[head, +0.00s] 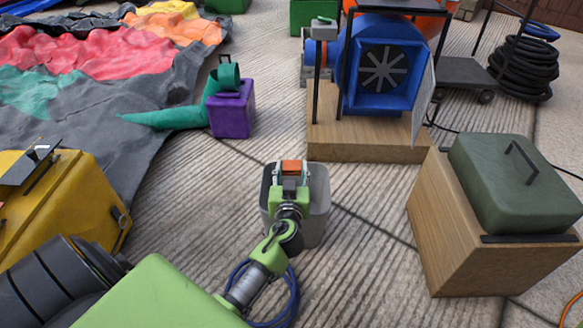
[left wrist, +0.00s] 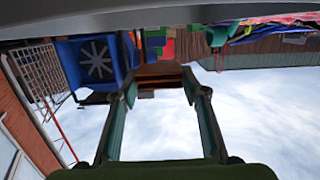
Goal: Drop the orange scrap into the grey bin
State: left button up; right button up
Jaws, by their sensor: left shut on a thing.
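The orange scrap (head: 292,166) is a small orange block between the fingertips of my left gripper (head: 291,174). My left gripper is shut on it. The grey bin (head: 319,200) stands on the paved ground, and in the head view the gripper and scrap overlap its opening. The gripper hides much of the bin's inside, and I cannot tell the exact height of the scrap over the rim. In the left wrist view the scrap (left wrist: 158,77) shows dark orange between the two fingers. My right gripper is not in view.
A blue blower (head: 358,75) stands on a wooden platform (head: 365,148) behind the bin. A wooden box (head: 445,225) with a green case (head: 515,180) is to the right. A purple block (head: 232,112) with a green tube is behind left. A yellow box (head: 60,210) stands left.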

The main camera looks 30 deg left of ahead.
pick_arm(q)
jog(key=shift+f, duration=0.1)
jog(key=o, duration=0.9)
jog(key=shift+c, duration=0.2)
jog(key=shift+s, duration=0.1)
jog(key=v, duration=1.2)
